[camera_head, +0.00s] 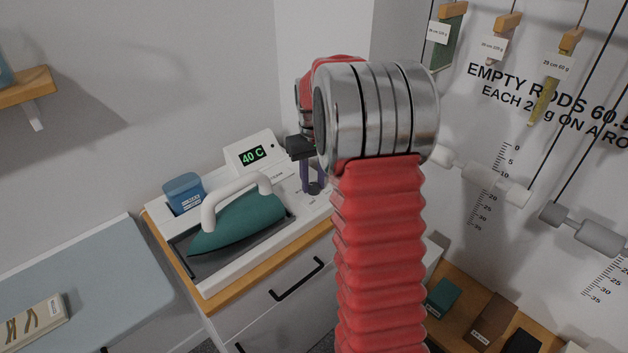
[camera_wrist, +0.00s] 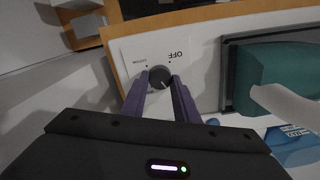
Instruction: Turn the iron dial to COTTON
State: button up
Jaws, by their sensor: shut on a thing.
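The iron dial (camera_wrist: 160,76) is a small dark round knob on a white panel in the wrist view. The word OFF and a smaller, hard-to-read label stand upside down beside it. A light pointer line shows faintly on the knob. My gripper (camera_wrist: 161,88) is shut on the dial, with a purple finger on each side. In the head view my gripper (camera_head: 312,186) reaches down to the right part of the white station (camera_head: 225,270). The teal iron (camera_head: 238,224) with its white handle rests in a dark tray there; it also shows in the wrist view (camera_wrist: 285,72).
A display (camera_head: 252,155) reading 40 C stands behind the iron. A blue container (camera_head: 184,193) stands left of it. An ironing board (camera_head: 95,285) is at the left. Hanging rods (camera_head: 480,172) and a wall scale are at the right.

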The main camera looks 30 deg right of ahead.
jog(key=m, duration=0.4)
jog(key=shift+w+r+m, duration=0.15)
jog(key=shift+w+m, duration=0.05)
jog(key=shift+m, duration=0.1)
jog(key=m, duration=0.3)
jog(key=shift+d+m, duration=0.1)
jog(key=shift+m, duration=0.2)
jog(key=m, duration=0.4)
jog(key=shift+m, duration=0.3)
jog(key=m, duration=0.4)
jog(key=shift+s+d+m, duration=0.1)
jog(key=shift+s+m, duration=0.05)
jog(key=shift+m, duration=0.15)
jog(key=m, duration=0.3)
jog(key=shift+m, duration=0.3)
jog(key=m, duration=0.3)
jog(key=shift+s+m, duration=0.1)
jog(key=shift+m, duration=0.2)
jog(key=m, duration=0.3)
jog(key=shift+m, duration=2.3)
